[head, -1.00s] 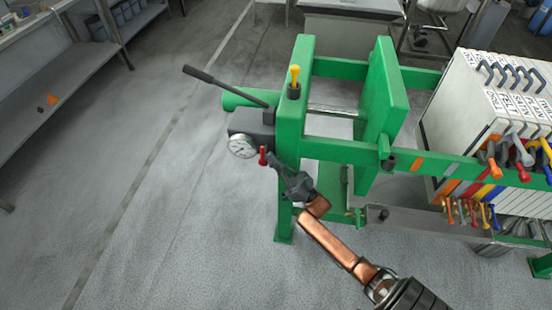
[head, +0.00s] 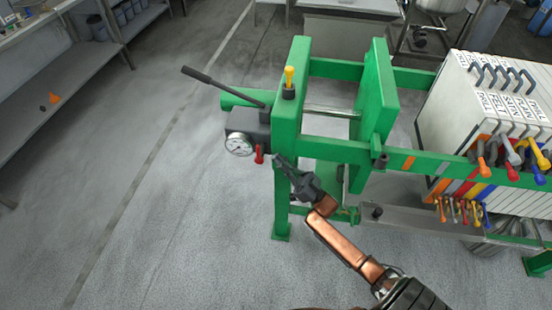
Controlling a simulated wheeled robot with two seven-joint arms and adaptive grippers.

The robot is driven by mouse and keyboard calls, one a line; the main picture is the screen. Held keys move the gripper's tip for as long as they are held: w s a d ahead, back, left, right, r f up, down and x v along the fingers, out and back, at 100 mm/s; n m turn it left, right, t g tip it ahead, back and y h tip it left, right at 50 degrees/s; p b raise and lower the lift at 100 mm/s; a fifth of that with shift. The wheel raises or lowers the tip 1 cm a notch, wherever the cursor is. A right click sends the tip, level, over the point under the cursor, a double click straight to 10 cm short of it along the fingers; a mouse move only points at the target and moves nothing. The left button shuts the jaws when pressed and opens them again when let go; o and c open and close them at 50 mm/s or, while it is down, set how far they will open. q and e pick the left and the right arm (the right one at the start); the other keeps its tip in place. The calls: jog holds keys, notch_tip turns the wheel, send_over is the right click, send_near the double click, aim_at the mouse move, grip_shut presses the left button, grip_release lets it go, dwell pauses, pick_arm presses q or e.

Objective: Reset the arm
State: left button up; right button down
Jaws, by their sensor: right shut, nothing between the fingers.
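My right gripper (head: 283,165) is shut and empty. It is in front of the near left post of a green press frame (head: 287,140), just right of a small red lever (head: 259,154), with a small gap between them. My right arm (head: 345,245), copper-coloured, comes up from the lower right. A round dial gauge (head: 239,144) sits left of the red lever on a dark pump block (head: 246,121). A long black pump handle (head: 220,86) slopes up to the left from the block. My left gripper is out of view.
A yellow-topped knob (head: 289,77) stands on the frame's post. White plates (head: 490,105) with labels and several coloured valve handles (head: 512,158) fill the frame's right side. A grey shelf (head: 60,75) stands at the left. The floor (head: 150,210) between is clear.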

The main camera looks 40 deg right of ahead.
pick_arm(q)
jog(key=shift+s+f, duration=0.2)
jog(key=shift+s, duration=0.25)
pick_arm(e)
jog(key=v, duration=0.9)
jog(key=shift+s+f, duration=0.25)
jog(key=shift+f, duration=0.1)
